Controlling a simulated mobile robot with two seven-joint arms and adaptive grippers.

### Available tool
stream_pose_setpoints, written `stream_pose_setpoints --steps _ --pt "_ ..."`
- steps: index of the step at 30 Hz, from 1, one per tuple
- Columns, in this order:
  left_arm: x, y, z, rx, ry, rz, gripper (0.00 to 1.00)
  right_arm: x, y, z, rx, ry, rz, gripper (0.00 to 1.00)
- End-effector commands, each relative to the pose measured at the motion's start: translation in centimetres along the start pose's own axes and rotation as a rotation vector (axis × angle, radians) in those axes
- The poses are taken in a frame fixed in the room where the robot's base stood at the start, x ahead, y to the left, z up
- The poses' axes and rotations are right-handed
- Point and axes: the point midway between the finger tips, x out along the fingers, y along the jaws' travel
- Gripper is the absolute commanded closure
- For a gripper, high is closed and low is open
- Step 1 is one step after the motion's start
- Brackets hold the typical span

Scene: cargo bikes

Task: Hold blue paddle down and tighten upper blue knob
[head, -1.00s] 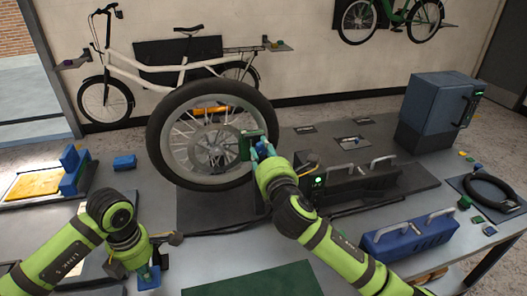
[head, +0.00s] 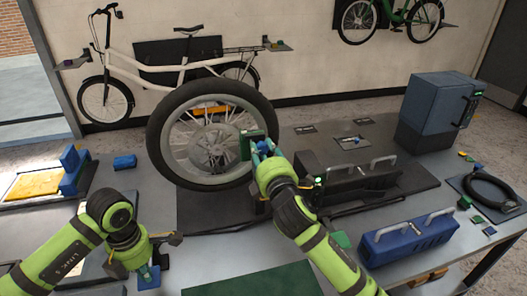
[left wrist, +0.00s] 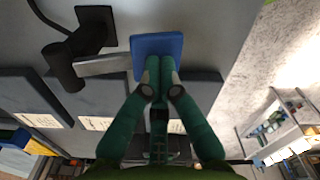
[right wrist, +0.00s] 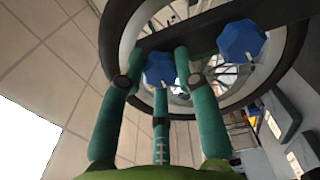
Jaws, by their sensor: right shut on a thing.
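The blue paddle (left wrist: 158,45) is a flat square plate at the end of a metal lever; it also shows at the front left in the head view (head: 147,279). My left gripper (left wrist: 160,72) has its fingertips together against the paddle, and they partly cover it. Two faceted blue knobs sit on a dark bar in front of the wheel in the right wrist view. My right gripper (right wrist: 162,62) is closed around the left-hand knob (right wrist: 160,70). The other knob (right wrist: 240,42) is free to its right. I cannot tell from these views which knob is upper.
A large wheel (head: 158,137) stands upright behind my right gripper. A dark toolbox with handles (head: 360,180) stands to its right, and a blue case (head: 410,238) lies at the front right. A green mat (head: 250,282) lies at the front centre.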

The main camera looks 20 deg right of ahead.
Motion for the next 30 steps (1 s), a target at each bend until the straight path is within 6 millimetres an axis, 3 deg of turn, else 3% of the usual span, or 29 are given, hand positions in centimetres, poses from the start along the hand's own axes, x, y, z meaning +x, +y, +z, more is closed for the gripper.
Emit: stream_pose_setpoints --steps 30 --pt "0.11 0.01 -0.13 -0.002 0.004 -0.001 1.0 0.05 0.21 0.3 0.966 -0.004 0.011 1.0"
